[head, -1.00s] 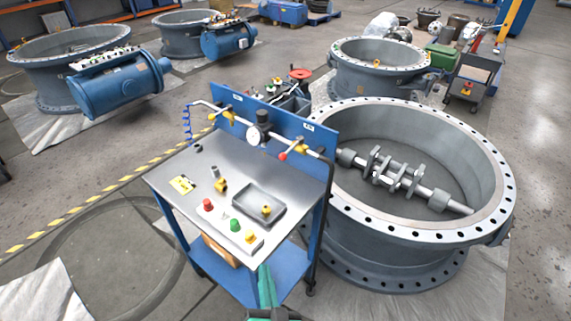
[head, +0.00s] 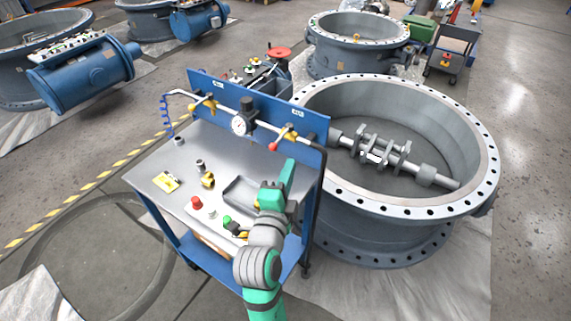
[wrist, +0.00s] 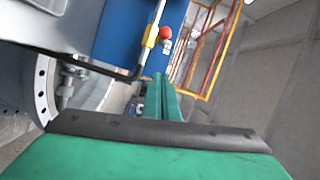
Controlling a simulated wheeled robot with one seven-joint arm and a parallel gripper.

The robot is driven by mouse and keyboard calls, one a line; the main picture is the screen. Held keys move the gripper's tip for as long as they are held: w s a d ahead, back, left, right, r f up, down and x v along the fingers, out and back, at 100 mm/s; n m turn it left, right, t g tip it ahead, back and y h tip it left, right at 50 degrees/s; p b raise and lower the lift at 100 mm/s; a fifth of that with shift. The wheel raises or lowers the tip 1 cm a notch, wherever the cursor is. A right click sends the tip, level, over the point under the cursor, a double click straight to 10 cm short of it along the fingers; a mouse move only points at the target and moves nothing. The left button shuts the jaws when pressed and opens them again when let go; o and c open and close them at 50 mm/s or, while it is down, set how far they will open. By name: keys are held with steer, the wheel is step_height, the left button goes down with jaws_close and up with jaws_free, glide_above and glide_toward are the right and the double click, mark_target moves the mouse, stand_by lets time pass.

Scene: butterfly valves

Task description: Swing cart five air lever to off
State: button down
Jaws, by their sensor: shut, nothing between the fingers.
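The cart (head: 150,181) has a steel top and a blue back panel (head: 312,125) with a pipe across it. On the pipe's right part is a valve with a red-tipped lever (head: 273,146) slanting down-left; a yellow-handled valve (head: 205,104) sits on the left part. The small white panel labels are unreadable. My green gripper (head: 285,170) is over the cart's right side, below and near the red-tipped lever, apart from it as far as I can tell. In the wrist view, the shut, empty fingers (wrist: 163,95) point toward a red knob (wrist: 166,33) beside a yellow part (wrist: 151,37).
A round gauge (head: 239,125) sits mid-pipe. The cart top holds a red button (head: 196,203), a green button (head: 227,220), fittings and a grey tray (head: 240,190), partly behind my arm. A large flanged ring (head: 355,211) stands close at the right.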

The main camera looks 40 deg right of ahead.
mark_target(282, 136)
steer(key=w+d+f, duration=0.1)
steer(key=w+d, duration=0.3)
steer(key=w, duration=0.4)
steer(key=shift+w+d, duration=0.25)
steer(key=shift+w, duration=0.1)
steer(key=shift+a, duration=0.1)
steer(key=shift+w+f, duration=0.1)
steer(key=shift+w, duration=0.05)
